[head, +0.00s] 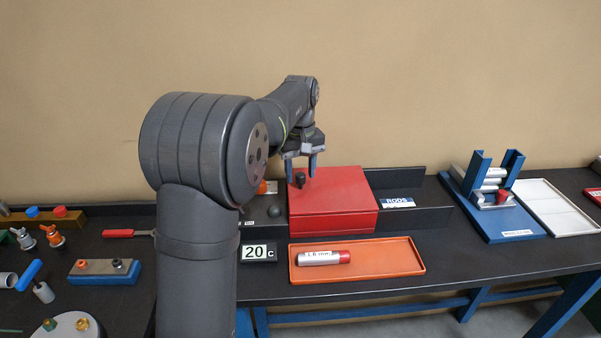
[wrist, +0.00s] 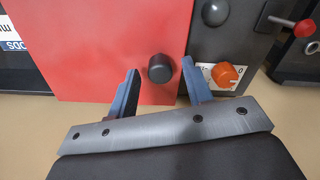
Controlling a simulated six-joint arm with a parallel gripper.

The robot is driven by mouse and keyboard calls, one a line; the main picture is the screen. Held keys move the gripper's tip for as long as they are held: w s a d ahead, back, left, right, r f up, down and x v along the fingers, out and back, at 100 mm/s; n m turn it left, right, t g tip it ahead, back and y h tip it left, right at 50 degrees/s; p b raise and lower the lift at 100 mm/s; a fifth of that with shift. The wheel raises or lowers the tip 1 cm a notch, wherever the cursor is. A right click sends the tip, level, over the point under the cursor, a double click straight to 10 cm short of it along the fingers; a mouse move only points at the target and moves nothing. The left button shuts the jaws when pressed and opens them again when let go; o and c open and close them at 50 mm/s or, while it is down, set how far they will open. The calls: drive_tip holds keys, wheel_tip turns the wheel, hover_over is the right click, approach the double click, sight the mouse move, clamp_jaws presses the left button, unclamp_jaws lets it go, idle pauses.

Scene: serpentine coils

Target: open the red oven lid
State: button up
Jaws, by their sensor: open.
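The red oven lid (head: 340,188) is a flat red plate closed on top of the red oven box (head: 335,224). It also fills much of the wrist view (wrist: 110,40). A black knob (head: 300,179) stands on the lid near its left edge, and it shows in the wrist view (wrist: 160,68) too. My gripper (head: 301,176) is open above the lid's left part. In the wrist view my gripper (wrist: 160,84) has its blue fingers on either side of the knob, with gaps visible. Whether the fingertips reach down to knob height is unclear.
An orange dial (wrist: 224,74) and a grey round knob (wrist: 215,12) sit on the dark panel beside the lid. An orange tray (head: 360,268) with a silver and red cylinder (head: 324,257) lies in front. A display reading 20 C (head: 258,252) stands left of the tray.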

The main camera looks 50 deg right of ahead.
drive_tip(key=shift+f, duration=0.4)
clamp_jaws()
drive_tip(key=s+d, duration=1.3)
drive_tip(key=shift+s+d, duration=0.4)
drive_tip(key=shift+r, duration=0.1)
unclamp_jaws()
